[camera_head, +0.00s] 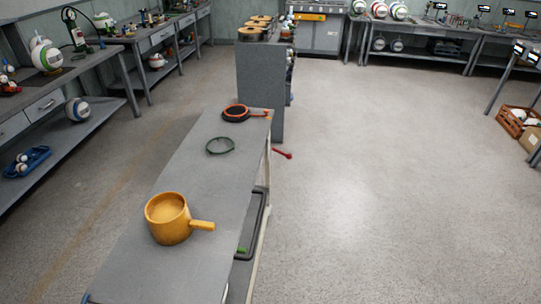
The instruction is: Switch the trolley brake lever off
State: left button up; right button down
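A long grey-topped trolley (165,205) runs from the bottom of the head view up to the middle. A small red lever (283,154) sticks out low from its right side near the far end. It looks like the brake lever; its setting cannot be told from here. A black bar handle (264,208) is on the trolley's right side, nearer to me. Neither of my grippers is in view.
On the trolley stand a yellow pot (168,219), a dark green ring (220,146) and an orange-rimmed black round piece (236,112). A grey cabinet (261,80) stands beyond. Workbenches line the left and back. The floor (390,190) to the right is clear.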

aim_at(289, 157)
jog(key=i+l+u, duration=0.2)
jog(key=l, duration=0.15)
jog(key=i+l+u, duration=0.2)
jog(key=l, duration=0.15)
jog(key=i+l+u, duration=0.1)
jog(key=l+u, duration=0.15)
jog(key=l, duration=0.15)
jog(key=i+l+u, duration=0.2)
jog(key=l, duration=0.2)
jog(key=k, duration=0.1)
